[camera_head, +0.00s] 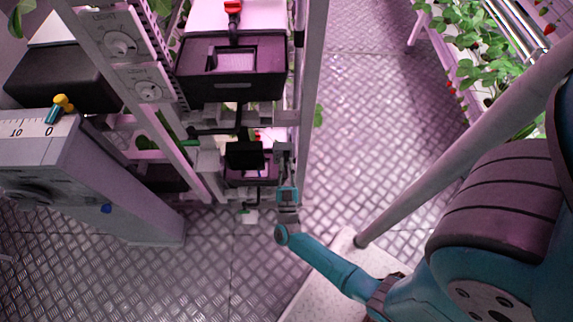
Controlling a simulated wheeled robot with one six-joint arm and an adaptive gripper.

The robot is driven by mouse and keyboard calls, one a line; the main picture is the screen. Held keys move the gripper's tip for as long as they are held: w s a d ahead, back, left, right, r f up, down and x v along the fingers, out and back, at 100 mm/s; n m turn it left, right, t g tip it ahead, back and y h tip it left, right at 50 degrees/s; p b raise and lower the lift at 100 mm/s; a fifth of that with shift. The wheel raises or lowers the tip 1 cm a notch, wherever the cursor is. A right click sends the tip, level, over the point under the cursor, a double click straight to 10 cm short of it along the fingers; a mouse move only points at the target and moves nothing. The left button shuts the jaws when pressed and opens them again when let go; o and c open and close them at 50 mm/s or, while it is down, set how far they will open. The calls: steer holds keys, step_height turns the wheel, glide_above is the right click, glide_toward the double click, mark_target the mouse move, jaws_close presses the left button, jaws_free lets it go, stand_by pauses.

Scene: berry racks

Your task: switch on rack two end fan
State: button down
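The end of a rack (312,90) stands at the upper centre, with black box units on it. The upper box (228,90) has a rectangular window on its face. A lower, smaller black box (245,157) sits below it. Two pale panels with round dials, an upper dial (119,43) and a lower dial (148,91), are on the rack's left side. I cannot tell which part is the fan or its switch. My gripper (283,158) is just right of the lower box, close to the rack post. Its fingers are too small to read, and contact is unclear.
A grey cabinet (125,195) with a numbered scale and a yellow-tipped lever (60,105) stands at left. A red-handled part (232,8) is above the upper box. Another rack with plants (480,60) is at right. The metal floor (370,110) between is clear.

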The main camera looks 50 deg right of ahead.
mark_target(286, 153)
steer(key=shift+r, duration=0.15)
steer(key=shift+s+a+r+g+y, duration=0.15)
steer(key=shift+r+g+y, duration=0.15)
steer(key=shift+g+y, duration=0.4)
steer(key=g+y, duration=0.1)
steer(key=r+g+y, duration=0.1)
steer(key=shift+r+y, duration=0.25)
steer(key=shift+y, duration=0.15)
steer(key=r+g+y, duration=0.1)
steer(key=g+y, duration=0.1)
steer(key=shift+r+y, duration=0.2)
steer(key=shift+y, duration=0.1)
steer(key=shift+w+d+r+g+y, duration=0.25)
steer(key=shift+w+r+g+y, duration=0.1)
steer(key=shift+g+y, duration=0.45)
steer(key=c, duration=1.1)
jaws_free()
